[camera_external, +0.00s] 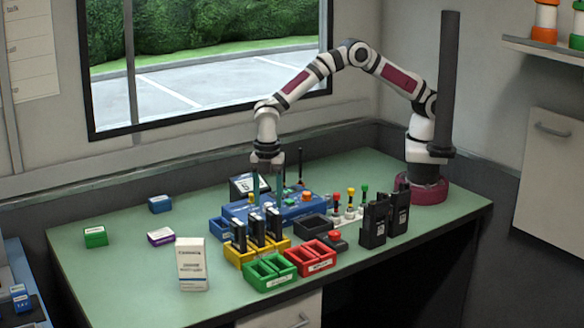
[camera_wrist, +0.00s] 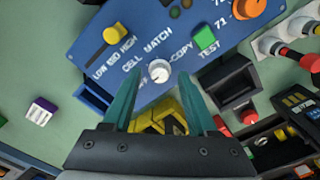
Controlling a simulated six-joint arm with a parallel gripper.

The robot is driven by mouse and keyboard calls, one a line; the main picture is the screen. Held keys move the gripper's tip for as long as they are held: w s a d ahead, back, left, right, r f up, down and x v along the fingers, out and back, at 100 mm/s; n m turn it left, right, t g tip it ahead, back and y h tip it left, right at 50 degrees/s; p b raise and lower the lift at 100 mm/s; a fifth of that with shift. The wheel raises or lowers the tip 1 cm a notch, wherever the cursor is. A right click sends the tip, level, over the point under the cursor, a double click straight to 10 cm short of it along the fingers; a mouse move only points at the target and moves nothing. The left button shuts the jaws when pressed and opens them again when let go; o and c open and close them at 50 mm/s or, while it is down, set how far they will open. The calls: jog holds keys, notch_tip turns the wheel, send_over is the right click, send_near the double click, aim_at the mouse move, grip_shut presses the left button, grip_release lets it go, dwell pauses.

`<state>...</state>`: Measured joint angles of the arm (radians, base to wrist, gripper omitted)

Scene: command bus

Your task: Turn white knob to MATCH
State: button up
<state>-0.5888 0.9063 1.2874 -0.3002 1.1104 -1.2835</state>
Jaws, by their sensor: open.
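The white knob (camera_wrist: 159,72) is a small round knob on the blue panel (camera_wrist: 90,50), among the printed words CELL, MATCH and COPY. Which word its marker points at is too small to tell. My gripper (camera_wrist: 160,78) is open, with its teal fingers apart on either side of the knob in the wrist view. I cannot tell whether the fingertips reach down to the knob's height. In the external view my gripper (camera_external: 270,196) points down over the blue panel (camera_external: 308,209), and the white knob cannot be made out there.
On the panel are a yellow knob (camera_wrist: 115,35), a green TEST button (camera_wrist: 205,38) and an orange knob (camera_wrist: 247,8). Yellow bins (camera_external: 240,258) with upright dark items stand in front. Green (camera_external: 270,273) and red bins (camera_external: 311,257) and black radios (camera_external: 374,222) stand nearby.

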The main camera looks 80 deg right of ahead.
jog(key=shift+f, duration=0.25)
grip_shut()
